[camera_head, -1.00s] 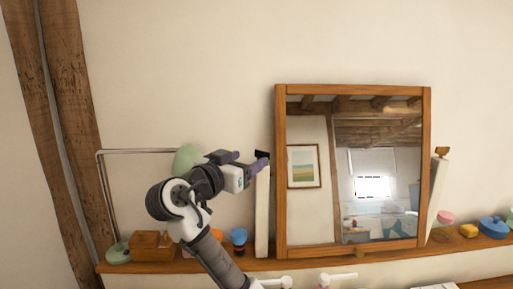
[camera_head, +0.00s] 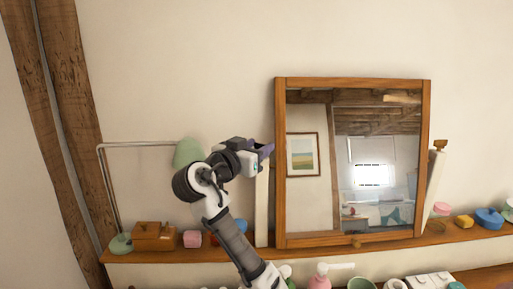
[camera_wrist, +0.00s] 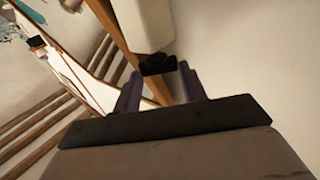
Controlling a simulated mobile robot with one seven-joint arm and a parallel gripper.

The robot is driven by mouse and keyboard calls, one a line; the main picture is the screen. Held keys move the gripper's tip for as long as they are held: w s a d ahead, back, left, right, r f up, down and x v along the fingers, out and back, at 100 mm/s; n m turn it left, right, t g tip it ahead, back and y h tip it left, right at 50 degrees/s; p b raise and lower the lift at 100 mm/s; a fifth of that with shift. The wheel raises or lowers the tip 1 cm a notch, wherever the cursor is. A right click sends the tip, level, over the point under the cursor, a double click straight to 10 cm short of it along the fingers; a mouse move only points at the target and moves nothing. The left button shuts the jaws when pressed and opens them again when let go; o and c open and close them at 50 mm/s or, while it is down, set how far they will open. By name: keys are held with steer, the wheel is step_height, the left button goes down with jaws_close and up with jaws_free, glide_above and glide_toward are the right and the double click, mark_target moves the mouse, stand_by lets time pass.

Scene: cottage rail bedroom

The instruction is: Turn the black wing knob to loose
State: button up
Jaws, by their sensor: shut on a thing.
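The black wing knob (camera_wrist: 158,65) sits on the pale post (camera_wrist: 143,22) beside the mirror frame. In the wrist view it lies between the tips of my gripper's purple fingers (camera_wrist: 160,78), which are shut on it. In the head view my gripper (camera_head: 263,150) is at the top of the left pale post (camera_head: 262,205), and the knob is hidden behind the fingers. The wood-framed mirror (camera_head: 280,170) stands upright between the two posts. Whether the knob is loose or tight cannot be read.
A brassy-brown knob (camera_head: 440,144) tops the right post (camera_head: 436,180). The shelf (camera_head: 190,254) holds a wooden box (camera_head: 153,236), a pink block (camera_head: 192,239) and a green lamp (camera_head: 187,152) left of the mirror. A blue pot (camera_head: 489,218) stands right. The wall above is clear.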

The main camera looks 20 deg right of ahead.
steer(key=shift+s+d+f+n+t+y+b, duration=0.1)
steer(key=shift+f+n+t+y+b, duration=0.1)
steer(key=shift+n+t+y+b, duration=0.55)
steer(key=shift+c, duration=0.4)
steer(key=shift+s+d+r+n+t+y, duration=0.1)
steer(key=shift+d+n+t+y, duration=0.05)
steer(key=shift+n+t+y, duration=0.85)
steer(key=shift+s+d+r+n+t+y, duration=0.1)
steer(key=shift+n+t+y, duration=0.6)
steer(key=shift+y, duration=0.35)
steer(key=o, duration=1)
steer(key=shift+s, duration=0.1)
steer(key=b+v, duration=0.4)
steer(key=v, duration=0.9)
steer(key=shift+s+a, duration=0.25)
